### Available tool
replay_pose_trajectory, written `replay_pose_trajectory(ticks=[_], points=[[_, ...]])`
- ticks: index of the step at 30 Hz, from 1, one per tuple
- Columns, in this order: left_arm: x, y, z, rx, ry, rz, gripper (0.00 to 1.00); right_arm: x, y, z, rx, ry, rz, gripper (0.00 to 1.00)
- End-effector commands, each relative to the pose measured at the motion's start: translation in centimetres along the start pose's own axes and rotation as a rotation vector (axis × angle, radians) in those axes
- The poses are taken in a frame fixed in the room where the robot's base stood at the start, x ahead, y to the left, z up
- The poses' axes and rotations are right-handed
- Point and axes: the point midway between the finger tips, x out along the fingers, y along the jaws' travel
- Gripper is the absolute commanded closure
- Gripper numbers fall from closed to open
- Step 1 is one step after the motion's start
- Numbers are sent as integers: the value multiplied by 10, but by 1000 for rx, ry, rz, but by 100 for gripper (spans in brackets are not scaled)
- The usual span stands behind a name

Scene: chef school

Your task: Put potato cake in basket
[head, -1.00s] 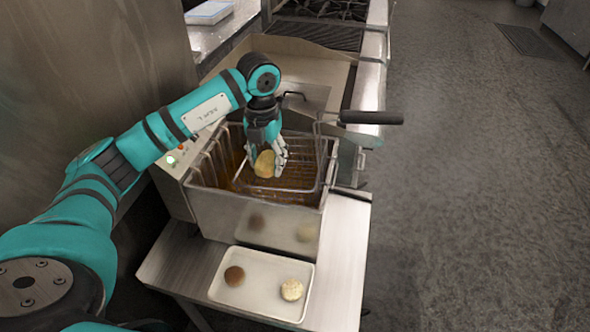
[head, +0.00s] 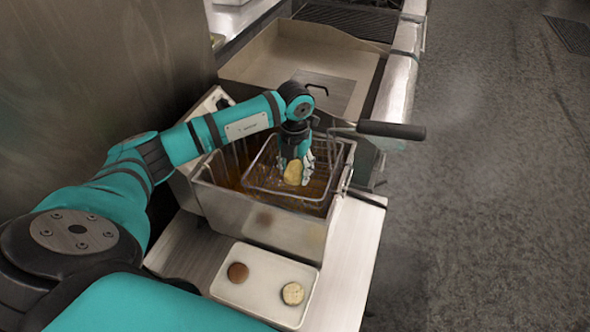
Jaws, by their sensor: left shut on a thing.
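My left gripper (head: 297,170) is shut on a golden potato cake (head: 293,173). It holds the cake over the wire fryer basket (head: 262,187), fingers pointing down at the level of the basket's rim. Whether the cake touches the mesh is unclear. The basket sits in a steel fryer (head: 268,225) with brown oil, and its black handle (head: 390,130) sticks out to the right. My right gripper is out of view.
A white tray (head: 262,311) on the steel table in front of the fryer holds a brown patty (head: 238,272) and a pale patty (head: 293,293). A metal wall (head: 100,70) stands at left. The floor (head: 480,220) at right is clear.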

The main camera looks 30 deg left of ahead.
Motion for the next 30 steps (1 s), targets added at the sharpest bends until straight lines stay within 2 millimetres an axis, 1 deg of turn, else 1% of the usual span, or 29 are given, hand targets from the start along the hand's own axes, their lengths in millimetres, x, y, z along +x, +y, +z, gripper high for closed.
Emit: replay_pose_trajectory(ticks=[1, 3, 7, 11, 19, 25, 26, 30], points=[[6, 0, -1, -2, 2, 1, 84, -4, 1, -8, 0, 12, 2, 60], [11, 0, 0, -1, 1, 0, 84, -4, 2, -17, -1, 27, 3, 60], [12, 0, 0, -1, -1, 0, 84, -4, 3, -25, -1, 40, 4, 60], [13, 0, 0, -1, -1, 0, 84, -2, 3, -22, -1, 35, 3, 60], [22, 1, 0, -1, -1, 0, 84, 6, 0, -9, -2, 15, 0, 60], [24, 1, 0, -1, -1, 0, 84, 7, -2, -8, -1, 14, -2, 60], [24, 1, 0, -1, -1, 0, 48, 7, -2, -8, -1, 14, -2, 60], [24, 1, 0, -1, -1, 1, 30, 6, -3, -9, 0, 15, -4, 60]])
